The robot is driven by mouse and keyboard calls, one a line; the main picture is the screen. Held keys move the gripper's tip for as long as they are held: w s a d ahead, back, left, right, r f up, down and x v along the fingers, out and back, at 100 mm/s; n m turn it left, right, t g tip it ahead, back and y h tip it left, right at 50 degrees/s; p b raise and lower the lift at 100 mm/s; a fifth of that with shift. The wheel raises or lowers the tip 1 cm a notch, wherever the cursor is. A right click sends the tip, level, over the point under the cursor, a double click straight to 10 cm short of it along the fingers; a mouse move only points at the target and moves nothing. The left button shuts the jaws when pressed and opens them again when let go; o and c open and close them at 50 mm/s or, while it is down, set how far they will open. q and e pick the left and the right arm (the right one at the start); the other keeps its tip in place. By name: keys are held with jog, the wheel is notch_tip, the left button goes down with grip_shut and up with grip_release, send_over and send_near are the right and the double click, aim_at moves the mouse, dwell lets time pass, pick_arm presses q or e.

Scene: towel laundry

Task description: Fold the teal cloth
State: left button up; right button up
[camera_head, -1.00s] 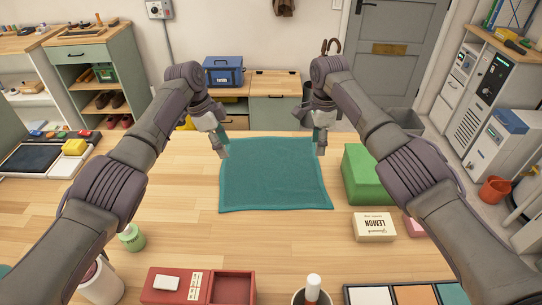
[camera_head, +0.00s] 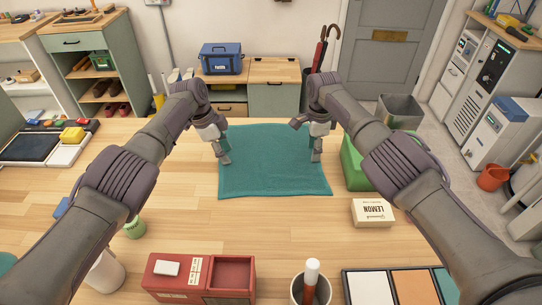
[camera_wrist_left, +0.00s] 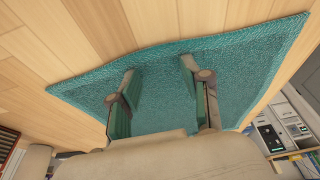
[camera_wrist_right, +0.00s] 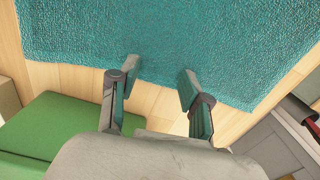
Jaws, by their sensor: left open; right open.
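The teal cloth (camera_head: 272,172) lies spread out flat on the wooden table, roughly square, with no fold visible. My left gripper (camera_head: 224,158) is open and empty over the cloth's left side; in the left wrist view its fingers (camera_wrist_left: 158,72) are spread above the cloth (camera_wrist_left: 225,65). My right gripper (camera_head: 316,156) is open and empty at the cloth's right side; in the right wrist view its fingers (camera_wrist_right: 157,72) are spread near the cloth's edge (camera_wrist_right: 160,35). Whether any fingertip touches the cloth is unclear.
A green box (camera_head: 354,165) stands close to the cloth's right, partly behind my right arm. A lemon box (camera_head: 372,212) lies nearer. A red tray (camera_head: 231,274), a cup (camera_head: 310,288) and a panel tray (camera_head: 397,286) line the front. The table (camera_head: 270,225) between them and the cloth is clear.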

pick_arm(q)
jog(key=shift+f, duration=0.1)
pick_arm(e)
jog(key=shift+f, duration=0.1)
pick_arm(q)
jog(key=shift+f+b, duration=0.25)
jog(key=shift+b, duration=0.05)
pick_arm(e)
jog(key=shift+f, duration=0.2)
pick_arm(q)
jog(key=shift+r, duration=0.1)
jog(key=c, duration=0.3)
pick_arm(e)
jog(key=shift+r, duration=0.1)
jog(key=c, duration=0.3)
pick_arm(q)
jog(key=shift+s, duration=0.1)
grip_shut()
pick_arm(e)
grip_shut()
